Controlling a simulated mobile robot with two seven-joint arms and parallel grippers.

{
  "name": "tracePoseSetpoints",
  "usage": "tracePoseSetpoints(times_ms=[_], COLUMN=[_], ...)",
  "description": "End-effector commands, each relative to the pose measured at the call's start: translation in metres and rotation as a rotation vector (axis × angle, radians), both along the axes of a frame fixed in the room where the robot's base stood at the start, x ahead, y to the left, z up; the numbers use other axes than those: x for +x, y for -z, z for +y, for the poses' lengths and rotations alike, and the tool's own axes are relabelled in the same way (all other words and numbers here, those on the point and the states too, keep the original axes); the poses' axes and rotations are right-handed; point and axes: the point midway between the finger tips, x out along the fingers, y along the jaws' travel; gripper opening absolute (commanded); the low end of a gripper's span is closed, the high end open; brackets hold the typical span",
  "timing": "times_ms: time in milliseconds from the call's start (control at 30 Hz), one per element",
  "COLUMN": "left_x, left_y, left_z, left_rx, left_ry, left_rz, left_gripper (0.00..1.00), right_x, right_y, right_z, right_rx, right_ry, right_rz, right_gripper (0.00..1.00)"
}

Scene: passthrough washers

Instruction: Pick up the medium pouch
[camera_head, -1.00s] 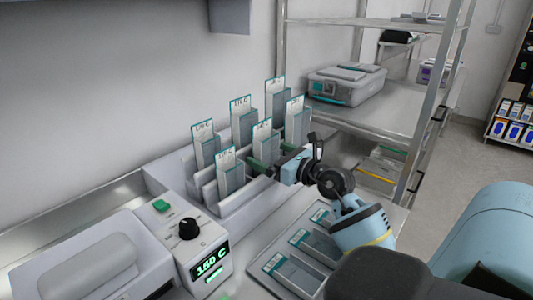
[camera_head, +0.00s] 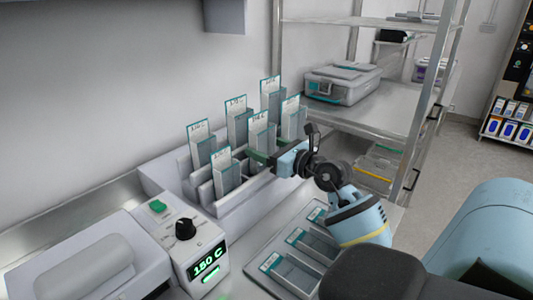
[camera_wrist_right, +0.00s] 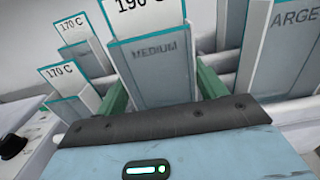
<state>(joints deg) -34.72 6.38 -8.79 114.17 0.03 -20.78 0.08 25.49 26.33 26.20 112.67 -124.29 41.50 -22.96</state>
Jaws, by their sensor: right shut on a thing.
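The medium pouch (camera_head: 259,134) is a grey packet with a white, teal-edged label top. It stands upright in the front row of the white rack (camera_head: 243,206). My right gripper (camera_head: 257,157) has its green fingers shut on it from the right. In the right wrist view, the pouch marked "MEDIUM" (camera_wrist_right: 150,68) sits between the two fingers, its label reading 190 C. Its lower end is hidden by the gripper and a neighbouring pouch, so I cannot tell whether it is clear of its slot. My left gripper is not in view.
Several other pouches stand close around it; one marked "LARGE" (camera_wrist_right: 290,60) is beside it in the wrist view. A sealer with a 150 C display (camera_head: 207,267) is at front left. A tray (camera_head: 297,262) with flat pouches lies in front. Metal shelving (camera_head: 385,115) stands behind right.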

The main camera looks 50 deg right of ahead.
Motion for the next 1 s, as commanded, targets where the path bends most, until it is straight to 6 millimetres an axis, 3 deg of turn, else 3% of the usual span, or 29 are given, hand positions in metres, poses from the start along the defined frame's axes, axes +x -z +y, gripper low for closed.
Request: tracePoseSetpoints(times_ms=[100, 467, 800, 1000], left_x=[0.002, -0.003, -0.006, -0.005], left_y=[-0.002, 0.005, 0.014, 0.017], left_z=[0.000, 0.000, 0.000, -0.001], left_rx=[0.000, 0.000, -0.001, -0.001], left_ry=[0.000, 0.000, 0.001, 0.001], left_rz=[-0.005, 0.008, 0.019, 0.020], left_gripper=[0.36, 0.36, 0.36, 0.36], right_x=[0.000, -0.061, -0.130, -0.151], right_y=[-0.020, -0.018, -0.025, -0.028], right_z=[0.000, 0.013, 0.028, 0.032], right_rx=[-0.004, -0.002, -0.003, 0.001], right_ry=[0.000, 0.000, 0.001, 0.000], right_rz=[-0.005, 0.002, 0.003, 0.002], right_gripper=[0.49, 0.49, 0.49, 0.49])
